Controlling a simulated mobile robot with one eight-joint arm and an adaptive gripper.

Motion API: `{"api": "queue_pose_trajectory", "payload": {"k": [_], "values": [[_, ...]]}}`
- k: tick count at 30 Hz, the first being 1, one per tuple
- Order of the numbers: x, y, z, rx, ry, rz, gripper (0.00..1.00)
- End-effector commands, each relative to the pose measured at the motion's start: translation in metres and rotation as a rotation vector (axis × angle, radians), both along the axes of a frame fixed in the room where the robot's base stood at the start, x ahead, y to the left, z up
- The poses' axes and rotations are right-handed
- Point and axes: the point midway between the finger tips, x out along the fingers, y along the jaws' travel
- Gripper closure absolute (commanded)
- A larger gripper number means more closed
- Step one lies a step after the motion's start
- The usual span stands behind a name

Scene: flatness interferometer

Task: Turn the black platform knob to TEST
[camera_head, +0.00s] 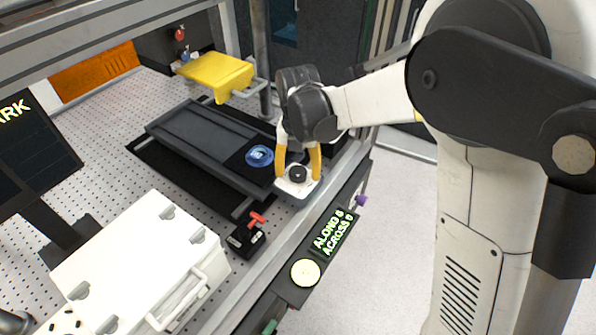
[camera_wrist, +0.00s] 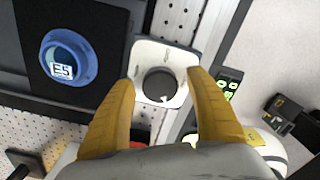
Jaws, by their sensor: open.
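The black platform knob (camera_head: 298,174) sits on a small pale plate (camera_head: 289,189) at the right end of the dark platform (camera_head: 190,138). In the wrist view the knob (camera_wrist: 159,85) is a round dark disc on its pale square plate (camera_wrist: 150,50). My gripper (camera_head: 299,170) reaches down over it with yellow fingers. In the wrist view the open fingers (camera_wrist: 162,80) appear on either side of the knob, with gaps between them and it. I cannot tell the knob's setting or read a TEST mark.
A blue ring-shaped part (camera_head: 260,156) lies on the platform, left of the knob. A red-handled black device (camera_head: 246,236) stands in front. A panel with green text (camera_head: 331,232) is on the bench front. A white case (camera_head: 140,262) and yellow block (camera_head: 216,73) stand nearby.

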Motion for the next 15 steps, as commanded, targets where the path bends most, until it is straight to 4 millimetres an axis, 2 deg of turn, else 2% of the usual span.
{"api": "queue_pose_trajectory", "payload": {"k": [1,5,6,15], "values": [[0.0000,0.0000,0.0001,0.000,0.000,0.000,0.44],[0.0000,0.0000,0.0002,0.000,0.000,0.000,0.83],[0.0000,0.0000,0.0003,0.000,0.000,0.000,0.89],[0.0000,0.0000,0.0003,0.000,0.000,-0.025,0.89]]}}
